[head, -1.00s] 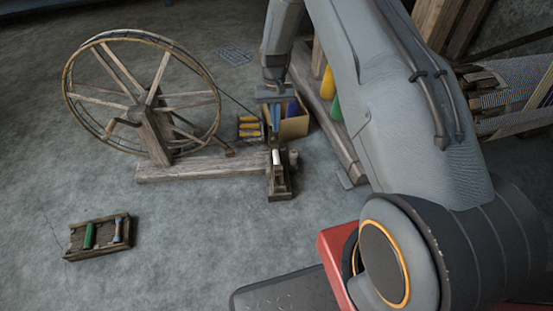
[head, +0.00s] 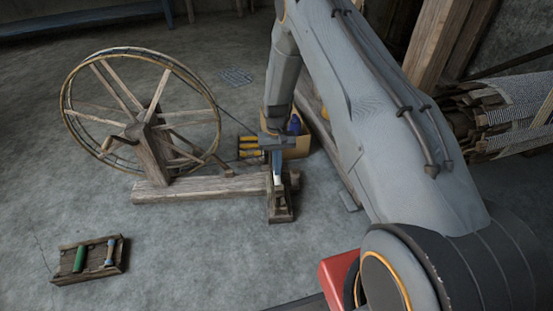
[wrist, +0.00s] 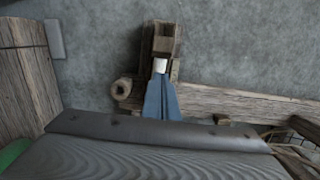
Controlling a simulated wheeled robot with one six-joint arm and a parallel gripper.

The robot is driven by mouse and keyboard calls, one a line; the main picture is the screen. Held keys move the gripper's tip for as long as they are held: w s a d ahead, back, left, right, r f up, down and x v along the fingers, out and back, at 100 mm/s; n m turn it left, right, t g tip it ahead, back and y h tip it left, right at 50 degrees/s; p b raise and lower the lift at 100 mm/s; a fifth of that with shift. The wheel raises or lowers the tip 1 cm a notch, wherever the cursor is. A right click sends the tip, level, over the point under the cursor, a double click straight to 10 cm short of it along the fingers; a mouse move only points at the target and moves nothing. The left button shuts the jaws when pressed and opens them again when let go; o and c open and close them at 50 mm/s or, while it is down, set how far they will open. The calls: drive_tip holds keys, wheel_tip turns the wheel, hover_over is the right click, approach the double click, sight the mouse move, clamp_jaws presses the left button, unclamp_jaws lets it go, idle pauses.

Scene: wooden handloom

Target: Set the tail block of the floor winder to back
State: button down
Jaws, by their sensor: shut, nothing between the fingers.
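The floor winder has a large spoked wheel (head: 140,112) and a long wooden base beam (head: 205,188). A short wooden block assembly (head: 281,208), which looks like the tail block, sits across the beam's right end. It also shows at the top middle of the wrist view (wrist: 161,38). A small white piece (wrist: 160,66) shows on it. My gripper (head: 277,174) is over this assembly, pointing down, with its blue fingers (wrist: 160,84) shut and empty. The fingertips appear right at the white piece; I cannot tell whether they touch. The fingers hide part of the assembly.
A wooden tray (head: 91,259) with a green spool lies front left. A loom (head: 510,115) stands at the right. The floor between the tray and the winder is clear.

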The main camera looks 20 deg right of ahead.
sight(279, 189)
drive_tip(key=shift+s+a+f+b, duration=0.2)
drive_tip(key=shift+s+f, duration=0.1)
drive_tip(key=shift+s, duration=0.45)
drive_tip(key=shift+s+a+f+b, duration=0.15)
drive_tip(key=shift+s+f, duration=0.1)
drive_tip(key=shift+s, duration=0.45)
drive_tip(key=shift+d, duration=0.1)
drive_tip(key=shift+s, duration=0.1)
drive_tip(key=shift+s+a+r+p, duration=0.15)
drive_tip(key=shift+s+a+p, duration=0.05)
drive_tip(key=shift+s+p, duration=0.85)
drive_tip(key=shift+s, duration=0.3)
drive_tip(key=shift+s+f, duration=0.1)
drive_tip(key=shift+f, duration=0.1)
